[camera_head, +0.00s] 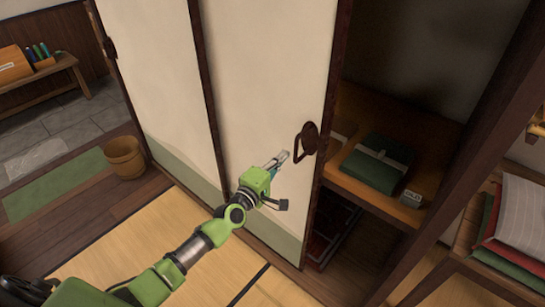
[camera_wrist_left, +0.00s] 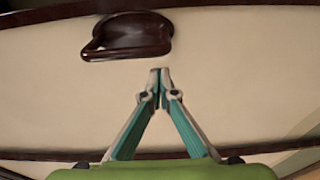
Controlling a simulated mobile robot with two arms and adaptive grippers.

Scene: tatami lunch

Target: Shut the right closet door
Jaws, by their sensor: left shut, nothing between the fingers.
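The right closet door (camera_head: 262,80) is a cream sliding panel with a dark frame and a green lower band. It stands part open, with the closet's inside showing to its right. Its dark round pull with a loop handle (camera_head: 306,142) sits near the right edge; the handle also shows in the left wrist view (camera_wrist_left: 126,36). My left gripper (camera_head: 284,156) is shut and empty, just left of the handle in the head view. In the left wrist view its fingertips (camera_wrist_left: 160,72) meet a little below the handle, apart from it. My right gripper is not in view.
The left closet door (camera_head: 160,80) stands beside it. The open closet holds a green folded cloth (camera_head: 376,164) on a wooden shelf. A wooden bucket (camera_head: 125,157) stands at left. Folded cloths (camera_head: 520,215) lie on a rack at right. Tatami (camera_head: 120,240) covers the near floor.

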